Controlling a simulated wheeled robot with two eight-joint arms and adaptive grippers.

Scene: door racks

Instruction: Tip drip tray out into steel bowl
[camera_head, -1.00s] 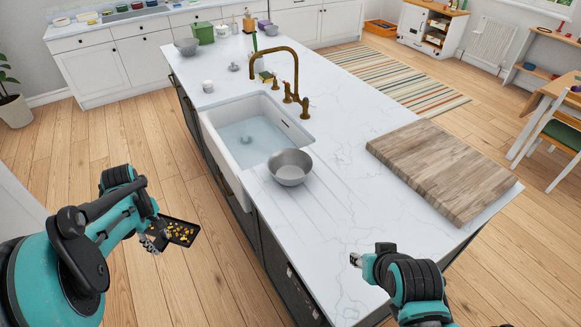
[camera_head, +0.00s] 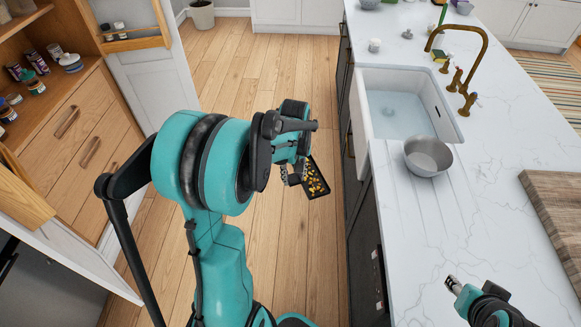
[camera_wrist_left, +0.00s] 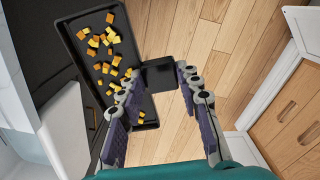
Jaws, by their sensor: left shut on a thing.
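The drip tray (camera_head: 319,183) is a shallow black tray with several yellow-orange bits in it. My left gripper (camera_head: 294,175) is shut on the tray by its end tab, and holds it above the floor, left of the counter. In the left wrist view the tray (camera_wrist_left: 85,45) stretches away to the left, its bits spread over the base, with the gripper (camera_wrist_left: 159,77) fingers on either side of the tab. The steel bowl (camera_head: 427,157) stands upright on the counter beside the sink, right of the tray and apart from it. My right gripper (camera_head: 453,284) is above the counter, small in view.
The white sink (camera_head: 405,105) holds water, with a brass tap (camera_head: 465,60) behind it. A wooden board (camera_head: 560,215) lies on the white counter (camera_head: 430,245) at right. An open wooden cabinet (camera_head: 75,120) is at far left. Floor lies between.

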